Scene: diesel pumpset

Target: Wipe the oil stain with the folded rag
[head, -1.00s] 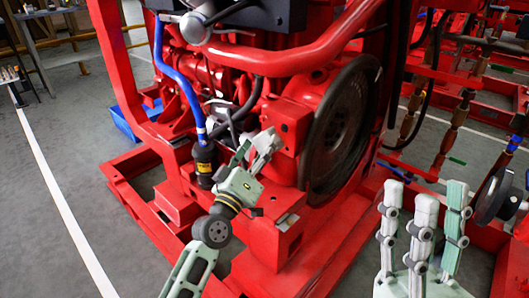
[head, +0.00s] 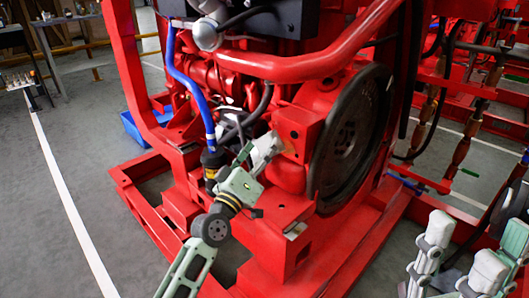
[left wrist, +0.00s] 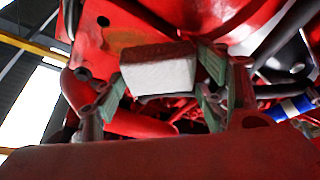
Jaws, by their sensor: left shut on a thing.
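My left gripper (head: 252,160) is shut on the folded rag (head: 266,147), a pale block held at the lower front of the red engine, beside the flywheel. In the left wrist view the rag (left wrist: 158,70) sits between the green finger pads, close against a red surface; I cannot tell whether it touches. A darker patch shows on the red surface just above the rag, but I cannot make out a clear oil stain. My right gripper (head: 472,240) is at the lower right, its pale fingers spread and nothing visible between them.
The red engine frame (head: 345,265) surrounds the work spot, with a large dark flywheel (head: 350,140) to the right and a blue hose (head: 190,92) to the left. More red pipework stands at the right. Grey floor (head: 45,210) is free at the left.

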